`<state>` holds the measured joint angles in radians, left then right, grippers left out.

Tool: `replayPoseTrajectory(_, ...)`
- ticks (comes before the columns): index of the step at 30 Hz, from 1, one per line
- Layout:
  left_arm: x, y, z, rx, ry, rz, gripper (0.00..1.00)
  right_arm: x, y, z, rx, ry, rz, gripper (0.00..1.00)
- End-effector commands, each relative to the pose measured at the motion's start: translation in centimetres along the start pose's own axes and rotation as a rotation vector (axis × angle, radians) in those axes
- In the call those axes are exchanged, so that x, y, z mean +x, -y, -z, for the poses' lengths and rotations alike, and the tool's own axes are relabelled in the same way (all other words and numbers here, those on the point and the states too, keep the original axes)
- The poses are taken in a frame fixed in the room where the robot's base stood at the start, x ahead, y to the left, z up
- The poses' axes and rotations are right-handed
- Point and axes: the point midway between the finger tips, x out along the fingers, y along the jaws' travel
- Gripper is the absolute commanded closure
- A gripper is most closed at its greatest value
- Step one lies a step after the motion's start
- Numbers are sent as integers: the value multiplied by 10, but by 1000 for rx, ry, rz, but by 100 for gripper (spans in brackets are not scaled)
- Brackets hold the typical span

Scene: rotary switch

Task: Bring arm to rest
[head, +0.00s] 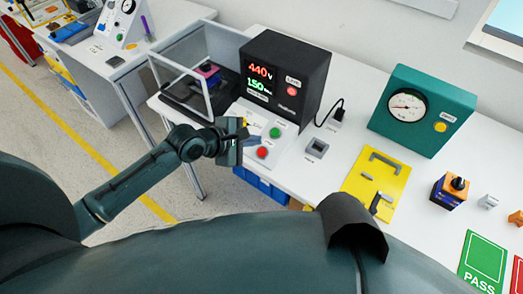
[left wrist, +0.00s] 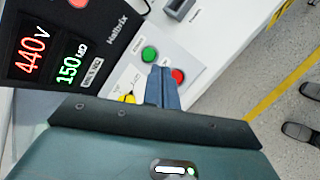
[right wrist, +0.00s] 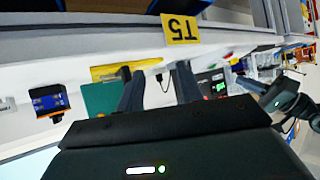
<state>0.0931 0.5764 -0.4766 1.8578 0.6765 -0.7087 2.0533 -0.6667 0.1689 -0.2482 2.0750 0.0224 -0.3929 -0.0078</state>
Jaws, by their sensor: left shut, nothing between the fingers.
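My left gripper (head: 240,133) is above the front of the button panel (head: 264,128), apart from anything it could hold. In the left wrist view its fingers (left wrist: 162,88) are shut together and empty, in front of the green button (left wrist: 149,54) and red button (left wrist: 178,76). A yellow knob (left wrist: 128,98) is partly hidden by the gripper body. My right gripper (right wrist: 158,90) shows in the right wrist view with its fingers apart and nothing between them. The rotary switch box (head: 449,192), orange and blue with a black knob, stands on the table at right.
A black meter box (head: 286,75) reads 440 V and 150. A clear-sided enclosure (head: 190,80) stands left of it. A teal gauge box (head: 421,109), a yellow plate with grey handles (head: 361,187) and a green PASS card (head: 483,262) are on the white table.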

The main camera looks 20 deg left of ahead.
Motion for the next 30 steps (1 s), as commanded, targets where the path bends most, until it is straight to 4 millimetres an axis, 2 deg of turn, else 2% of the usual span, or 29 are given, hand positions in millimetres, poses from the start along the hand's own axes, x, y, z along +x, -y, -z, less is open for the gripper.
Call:
replayPoseTrajectory(10, 0, 1, 0, 5, 0, 0, 100, 0, 0, 0, 0, 0, 0, 64)
replayPoseTrajectory(14, 2, 14, -1, 100, -3, -6, 100, 1, -1, -3, 1, 6, -3, 64)
replayPoseTrajectory(17, 3, 37, -1, 285, -17, -21, 100, 3, -3, -8, 1, 17, -8, 64)
replayPoseTrajectory(23, -4, 95, 2, 816, -99, -36, 100, 7, -8, -22, 4, 47, -22, 64)
replayPoseTrajectory(30, -29, 160, 13, 1448, -227, 55, 100, 12, -13, -38, 7, 81, -37, 64)
